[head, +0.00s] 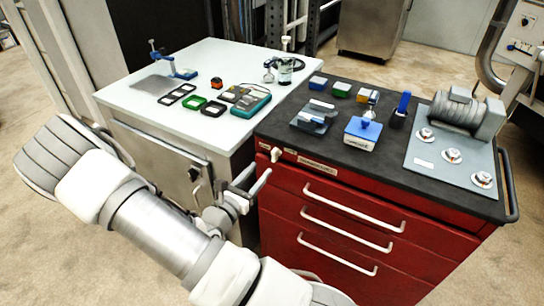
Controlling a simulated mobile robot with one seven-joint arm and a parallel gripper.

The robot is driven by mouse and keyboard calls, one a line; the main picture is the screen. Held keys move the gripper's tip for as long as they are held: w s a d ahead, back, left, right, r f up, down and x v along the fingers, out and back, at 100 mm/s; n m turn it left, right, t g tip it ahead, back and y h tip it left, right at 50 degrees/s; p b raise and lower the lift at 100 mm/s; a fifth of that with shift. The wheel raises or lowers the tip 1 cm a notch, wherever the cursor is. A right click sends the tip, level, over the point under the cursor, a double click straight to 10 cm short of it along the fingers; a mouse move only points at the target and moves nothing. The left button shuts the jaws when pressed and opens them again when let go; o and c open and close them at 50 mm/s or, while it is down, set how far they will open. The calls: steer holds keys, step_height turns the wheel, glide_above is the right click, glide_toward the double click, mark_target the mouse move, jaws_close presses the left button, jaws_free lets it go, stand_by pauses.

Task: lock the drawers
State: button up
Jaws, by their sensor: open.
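The red drawer cabinet (290,215) stands at the right with its drawers shut. White bar handles mark the top drawer (352,208), the middle drawer (345,229) and the bottom drawer (336,254). A small pale knob (276,154), apparently the lock, sits at the cabinet's upper left front corner. Its exact setting is too small to tell. A label strip (319,165) lies to its right. My gripper (259,176) is open and empty, just below and left of the knob, close to the cabinet's left front edge. I cannot tell whether it touches the cabinet.
A white-topped cabinet (158,150) with a door handle stands left, behind my arm. Its top (215,62) holds a clamp, frames and a meter. The dark cabinet top (285,122) holds small boxes and a motor (468,112) on a plate. Open floor (60,260) lies left.

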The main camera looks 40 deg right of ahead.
mark_target(273, 154)
steer(key=x, duration=0.8)
steer(key=shift+w+d, duration=0.1)
steer(key=shift+c, duration=0.2)
jaws_close()
